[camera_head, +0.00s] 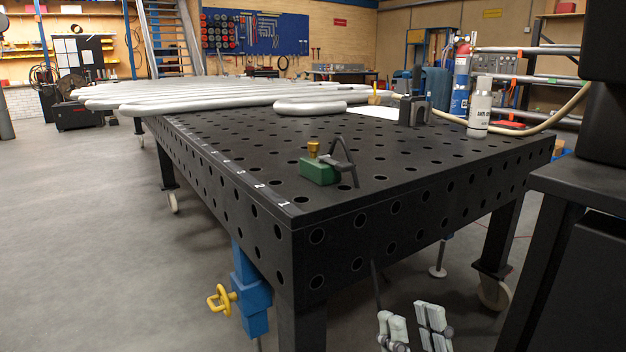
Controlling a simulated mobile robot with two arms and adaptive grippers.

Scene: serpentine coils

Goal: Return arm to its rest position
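My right gripper (413,318) shows at the bottom edge of the head view, right of centre. It is low, in front of the near side of the black welding table (340,244) and below its top. Its two pale grey fingers point up and stand apart with a gap between them. I see nothing held in it. The rest of that arm is cut off by the frame. My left gripper and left arm are not in view.
On the table lie silver serpentine coils (180,97), a smaller bent tube (310,107), a green clamp block (319,171), a dark bracket (415,111) and a spray can (480,108). A blue clamp with a yellow handle (221,299) hangs below. Floor is clear at left.

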